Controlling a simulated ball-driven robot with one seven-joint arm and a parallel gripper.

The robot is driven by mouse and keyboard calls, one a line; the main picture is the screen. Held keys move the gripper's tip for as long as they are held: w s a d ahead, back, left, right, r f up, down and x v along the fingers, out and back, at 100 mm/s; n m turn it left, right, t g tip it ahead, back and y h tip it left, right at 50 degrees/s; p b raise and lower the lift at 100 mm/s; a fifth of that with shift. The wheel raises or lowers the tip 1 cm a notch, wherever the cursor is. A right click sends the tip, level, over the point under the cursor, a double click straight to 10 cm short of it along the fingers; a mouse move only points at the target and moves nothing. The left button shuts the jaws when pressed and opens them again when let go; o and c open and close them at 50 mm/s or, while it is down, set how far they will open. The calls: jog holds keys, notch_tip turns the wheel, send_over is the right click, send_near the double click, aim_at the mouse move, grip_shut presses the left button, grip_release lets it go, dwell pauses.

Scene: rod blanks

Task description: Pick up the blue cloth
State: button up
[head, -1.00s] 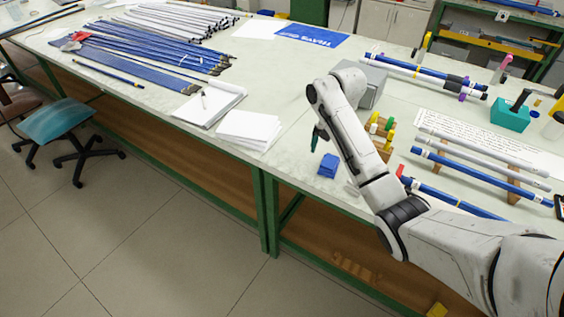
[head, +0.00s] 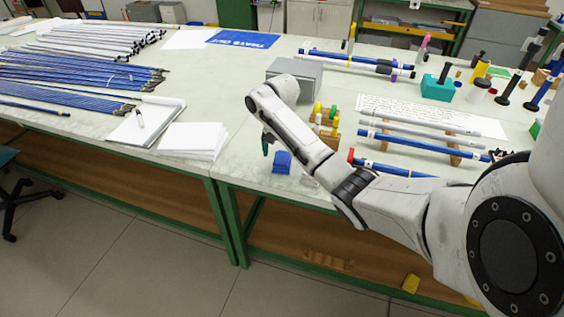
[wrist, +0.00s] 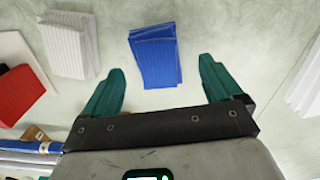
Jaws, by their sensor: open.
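The blue cloth (head: 282,162) lies folded on the bench top near its front edge in the head view. In the wrist view the blue cloth (wrist: 156,58) lies ahead of my gripper, between the lines of its two fingers. My gripper (wrist: 160,88) has green fingers, spread wide with nothing between them. In the head view my gripper (head: 266,146) hangs just left of the cloth, mostly hidden by my own arm. The fingers do not appear to touch the cloth.
A white folded cloth (wrist: 70,45) and a red block (wrist: 18,94) lie left of the blue cloth in the wrist view. Blue rods (head: 390,169) sit to the right. A paper stack (head: 191,141) lies left. Bare bench shows around the blue cloth.

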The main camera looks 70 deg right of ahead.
aim_at(282, 157)
jog(key=shift+s+d+f, duration=0.1)
jog(key=shift+f, duration=1.45)
jog(key=c, duration=1.1)
jog(key=shift+c, duration=0.2)
